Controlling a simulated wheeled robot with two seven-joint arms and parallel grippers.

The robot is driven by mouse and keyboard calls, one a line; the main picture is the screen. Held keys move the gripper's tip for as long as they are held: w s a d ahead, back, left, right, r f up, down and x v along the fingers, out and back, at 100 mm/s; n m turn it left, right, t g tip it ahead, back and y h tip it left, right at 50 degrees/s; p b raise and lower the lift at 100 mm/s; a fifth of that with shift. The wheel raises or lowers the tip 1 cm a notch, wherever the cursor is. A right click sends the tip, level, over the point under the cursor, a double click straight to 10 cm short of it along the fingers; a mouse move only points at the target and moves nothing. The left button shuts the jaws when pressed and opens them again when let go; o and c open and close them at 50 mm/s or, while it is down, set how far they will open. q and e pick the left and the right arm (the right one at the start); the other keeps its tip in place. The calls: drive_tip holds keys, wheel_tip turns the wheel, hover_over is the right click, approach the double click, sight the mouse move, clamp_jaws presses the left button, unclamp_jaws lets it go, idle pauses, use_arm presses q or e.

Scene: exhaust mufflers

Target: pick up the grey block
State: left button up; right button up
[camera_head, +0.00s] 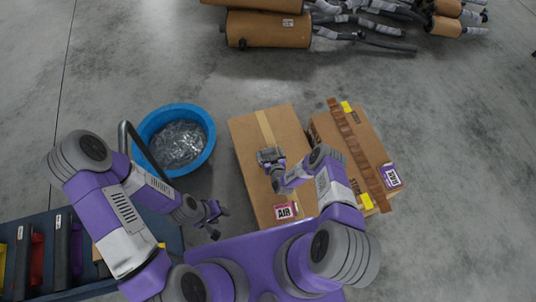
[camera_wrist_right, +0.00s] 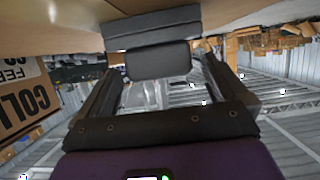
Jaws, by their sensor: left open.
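A dark grey block (camera_wrist_right: 158,62) shows in the right wrist view, against the cardboard along the top of that picture. My right gripper (camera_wrist_right: 160,78) has its fingers well apart, one on each side of the block. Whether they touch it is unclear. In the head view my right gripper (camera_head: 270,160) is over the middle of a taped cardboard box (camera_head: 246,138); the block there is hard to tell apart from the grey gripper. My left gripper (camera_head: 219,221) is open and empty, to the left of the box's near end.
A blue tub (camera_head: 208,154) with clear wrapping stands left of the box. A second carton (camera_head: 374,145) with a brown strip (camera_head: 357,152) lies to the right. Mufflers (camera_head: 268,30) lie at the back. A dark tool rack (camera_head: 55,252) is at lower left. The right floor is clear.

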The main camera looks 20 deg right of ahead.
drive_tip(key=c, duration=1.1)
